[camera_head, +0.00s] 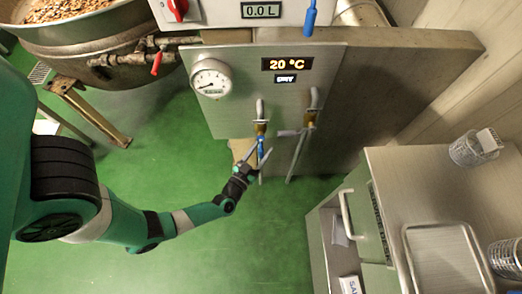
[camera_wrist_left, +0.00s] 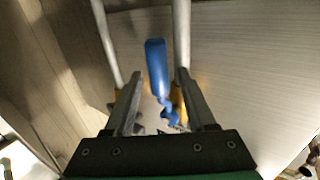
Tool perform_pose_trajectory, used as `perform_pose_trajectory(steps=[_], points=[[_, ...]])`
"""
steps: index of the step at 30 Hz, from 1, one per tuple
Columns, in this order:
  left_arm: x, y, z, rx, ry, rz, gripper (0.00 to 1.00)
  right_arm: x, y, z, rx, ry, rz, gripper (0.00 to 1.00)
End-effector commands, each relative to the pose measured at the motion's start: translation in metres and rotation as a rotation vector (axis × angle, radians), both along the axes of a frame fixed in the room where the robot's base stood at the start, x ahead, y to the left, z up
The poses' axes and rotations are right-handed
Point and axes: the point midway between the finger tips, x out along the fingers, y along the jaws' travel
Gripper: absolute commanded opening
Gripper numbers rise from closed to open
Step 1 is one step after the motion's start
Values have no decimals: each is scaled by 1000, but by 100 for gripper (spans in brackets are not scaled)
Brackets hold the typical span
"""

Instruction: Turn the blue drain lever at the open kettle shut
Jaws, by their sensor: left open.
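A blue lever (camera_head: 261,146) hangs from a brass valve on a steel pipe at the front of the grey panel, below the temperature display. My left gripper (camera_head: 257,158) is at this lever, with its fingers open. In the left wrist view the blue lever (camera_wrist_left: 157,68) stands between the two open fingers of the left gripper (camera_wrist_left: 160,98), with gaps showing on both sides. I cannot tell how deep it sits between them. The open kettle (camera_head: 88,32), with brown pieces in it, is at the top left. My right gripper is not in view.
A second pipe with a grey-handled valve (camera_head: 309,118) is close to the right of the lever. Another blue lever (camera_head: 310,18) hangs at the top, and a red lever (camera_head: 157,64) is by the kettle. A steel counter (camera_head: 390,165) stands at the right. The green floor is clear.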

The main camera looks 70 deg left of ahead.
Motion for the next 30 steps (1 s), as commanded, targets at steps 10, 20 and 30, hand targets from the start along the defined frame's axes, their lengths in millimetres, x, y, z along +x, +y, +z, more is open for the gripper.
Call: perform_pose_trajectory(steps=[10,20,30], points=[[0,0,0,0,0,0,11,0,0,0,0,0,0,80],[0,-1,0,0,0,0,0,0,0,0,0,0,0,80],[0,-1,0,0,0,0,0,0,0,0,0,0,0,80]])
